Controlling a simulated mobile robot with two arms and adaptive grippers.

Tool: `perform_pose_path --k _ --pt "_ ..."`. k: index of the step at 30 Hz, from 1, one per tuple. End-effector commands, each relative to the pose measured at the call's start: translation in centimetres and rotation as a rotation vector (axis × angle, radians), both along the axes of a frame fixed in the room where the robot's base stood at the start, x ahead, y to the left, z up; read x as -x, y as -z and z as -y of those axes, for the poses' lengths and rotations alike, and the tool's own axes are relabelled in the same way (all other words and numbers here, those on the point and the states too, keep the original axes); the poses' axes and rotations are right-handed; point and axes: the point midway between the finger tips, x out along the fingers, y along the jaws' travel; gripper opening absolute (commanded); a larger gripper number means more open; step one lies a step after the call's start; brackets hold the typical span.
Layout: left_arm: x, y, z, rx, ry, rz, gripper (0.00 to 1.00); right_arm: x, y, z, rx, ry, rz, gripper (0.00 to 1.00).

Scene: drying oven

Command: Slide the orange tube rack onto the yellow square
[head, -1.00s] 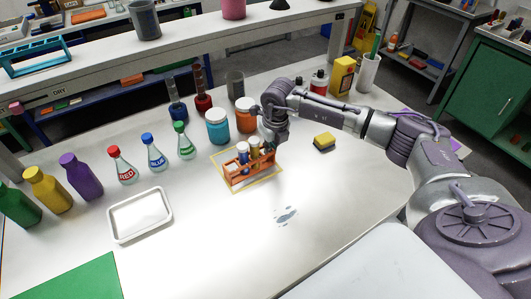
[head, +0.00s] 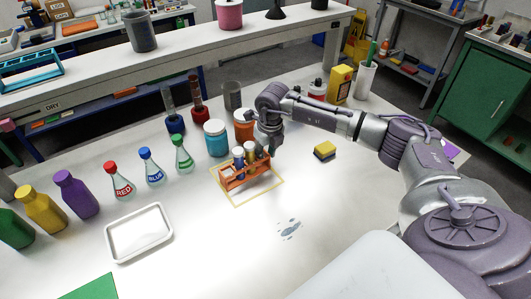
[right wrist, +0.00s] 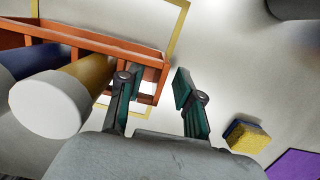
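My right gripper (right wrist: 158,84) is open at the rack's end. The end appears between the fingers, but contact is unclear. In the head view the right gripper (head: 273,147) is partly hidden. My left gripper is out of view.
A blue jar (head: 216,138) and an orange jar (head: 243,125) stand close behind the rack. A yellow-and-blue sponge (head: 325,150) lies to the right. A grey-blue spill (head: 289,228) is in front. A white tray (head: 139,232) and several bottles are left.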

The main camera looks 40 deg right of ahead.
Motion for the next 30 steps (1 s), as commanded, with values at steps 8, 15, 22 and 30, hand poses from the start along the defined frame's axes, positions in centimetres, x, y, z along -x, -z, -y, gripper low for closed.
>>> perform_pose_path --k 8,15,22,30 --pt "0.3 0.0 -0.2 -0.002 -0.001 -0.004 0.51 0.0 -0.3 0.0 0.000 0.000 0.001 0.35" --pt "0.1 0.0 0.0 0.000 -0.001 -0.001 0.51 0.4 -3.3 0.1 0.001 0.000 0.003 0.35" --pt "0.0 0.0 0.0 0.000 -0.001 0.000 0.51 0.9 -6.5 0.0 0.000 0.000 0.002 0.35" --pt "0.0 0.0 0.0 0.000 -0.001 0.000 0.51 1.2 -7.9 0.0 0.000 0.000 0.001 0.35"
